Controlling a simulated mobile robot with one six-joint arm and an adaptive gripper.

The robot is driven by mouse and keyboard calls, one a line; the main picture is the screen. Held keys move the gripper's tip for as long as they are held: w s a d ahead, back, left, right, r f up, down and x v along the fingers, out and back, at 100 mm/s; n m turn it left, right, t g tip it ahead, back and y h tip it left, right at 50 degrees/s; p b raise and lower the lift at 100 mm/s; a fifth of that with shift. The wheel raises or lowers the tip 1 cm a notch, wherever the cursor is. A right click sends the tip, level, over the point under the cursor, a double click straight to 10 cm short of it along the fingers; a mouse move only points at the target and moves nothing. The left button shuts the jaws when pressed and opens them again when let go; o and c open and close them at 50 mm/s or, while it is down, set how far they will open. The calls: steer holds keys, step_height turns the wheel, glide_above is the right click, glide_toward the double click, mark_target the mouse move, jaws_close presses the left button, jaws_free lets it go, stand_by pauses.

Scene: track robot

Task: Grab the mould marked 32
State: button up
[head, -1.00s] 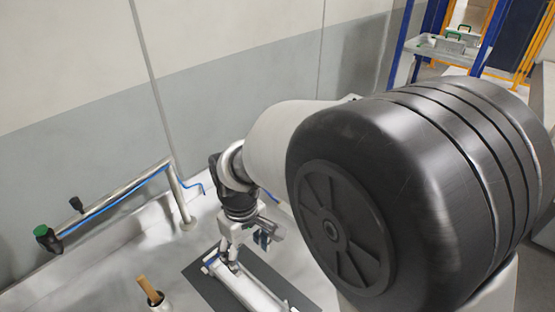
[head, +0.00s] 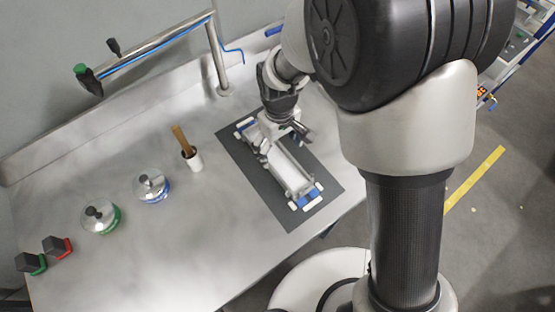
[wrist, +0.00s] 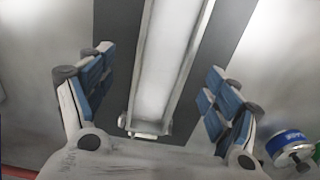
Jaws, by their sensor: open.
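A long pale trough-shaped mould (head: 288,170) lies on a dark mat (head: 325,186) on the metal bench. No number can be read on it in either view. Blue and white pieces show near its ends. My gripper (head: 278,138) is over the mould's far part in the head view and hides some of it. In the wrist view my gripper (wrist: 160,65) is open, with one blue-padded finger on each side of the mould (wrist: 168,65). Gaps show between both fingers and the mould, and nothing is gripped.
A white cup (head: 194,162) with a wooden handle stands left of the mat. Further left are a blue-banded tin (head: 153,186), a green-banded tin (head: 101,217) and red and green dark-topped blocks (head: 57,247). A pipe rail (head: 150,50) runs behind. The front bench is clear.

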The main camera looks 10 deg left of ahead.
mark_target(277, 159)
steer(key=f+b, duration=0.1)
steer(key=f, duration=0.1)
steer(key=f+b, duration=0.1)
steer(key=f, duration=0.1)
steer(key=shift+s+a+f, duration=0.1)
steer(key=shift+a+f, duration=0.1)
steer(key=shift+f, duration=0.2)
steer(key=shift+c, duration=0.3)
steer(key=shift+r, duration=0.1)
steer(key=c, duration=1.9)
